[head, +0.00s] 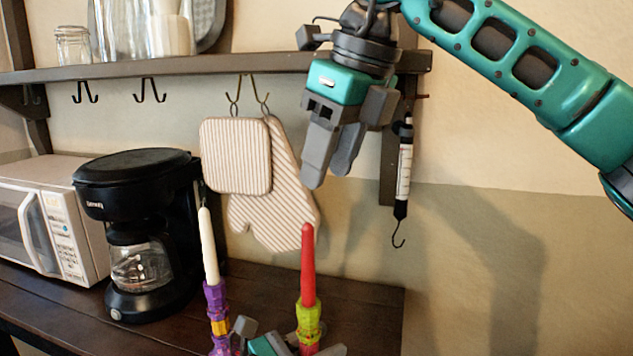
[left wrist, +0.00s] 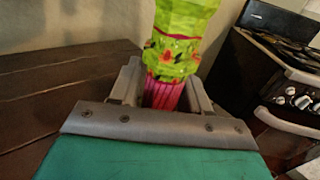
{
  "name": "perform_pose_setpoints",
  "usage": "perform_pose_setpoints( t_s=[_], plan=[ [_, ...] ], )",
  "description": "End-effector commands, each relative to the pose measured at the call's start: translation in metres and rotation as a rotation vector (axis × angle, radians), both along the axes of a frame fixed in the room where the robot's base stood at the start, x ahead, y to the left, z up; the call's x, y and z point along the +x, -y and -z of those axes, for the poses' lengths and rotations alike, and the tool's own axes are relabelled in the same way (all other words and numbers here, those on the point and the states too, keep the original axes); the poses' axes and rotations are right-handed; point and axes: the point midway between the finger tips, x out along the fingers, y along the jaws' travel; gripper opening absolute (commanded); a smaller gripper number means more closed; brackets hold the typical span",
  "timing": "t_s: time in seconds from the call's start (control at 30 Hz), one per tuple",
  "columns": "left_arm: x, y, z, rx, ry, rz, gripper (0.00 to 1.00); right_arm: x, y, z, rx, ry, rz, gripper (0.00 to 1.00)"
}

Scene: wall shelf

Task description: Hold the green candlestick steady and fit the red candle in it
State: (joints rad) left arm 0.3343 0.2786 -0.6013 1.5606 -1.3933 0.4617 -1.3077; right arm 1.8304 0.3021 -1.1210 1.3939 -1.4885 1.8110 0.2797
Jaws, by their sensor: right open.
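The red candle (head: 308,266) stands upright in the top of the green candlestick (head: 308,322), which has a pink lower part. The candlestick also shows in the left wrist view (left wrist: 178,45), where the candle is out of frame. My left gripper (head: 300,346) is low at the bottom edge of the head view, its fingers on both sides of the candlestick's pink part, shut on it; the fingers also show in the left wrist view (left wrist: 165,88). My right gripper (head: 328,178) is open and empty, pointing down above the candle's tip and apart from it.
A white candle (head: 208,245) in a purple candlestick (head: 216,305) stands just left. A coffee maker (head: 145,235) and microwave (head: 50,220) are further left. Oven mitts (head: 275,215) and a hanging scale (head: 403,170) hang below the wall shelf (head: 200,66). A stove (left wrist: 280,85) shows in the left wrist view.

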Motion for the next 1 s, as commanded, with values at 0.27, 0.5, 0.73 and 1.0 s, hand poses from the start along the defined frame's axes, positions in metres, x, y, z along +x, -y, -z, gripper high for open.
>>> perform_pose_setpoints(
  t_s=[0.27,0.5,0.73,1.0],
  plan=[
    [0.000,0.000,0.000,0.000,0.000,0.000,0.60,0.000,0.000,0.000,0.000,0.000,0.000,0.47],
    [-0.005,-0.010,0.001,0.002,0.000,-0.002,0.60,0.000,0.000,0.000,0.000,0.000,0.000,0.47],
    [-0.030,-0.048,0.001,0.004,-0.001,0.000,0.60,0.000,0.000,0.000,0.000,0.000,0.000,0.47],
    [-0.055,-0.090,0.001,0.003,-0.002,-0.001,0.60,0.000,0.000,0.000,0.000,0.000,0.000,0.47]
  ],
)
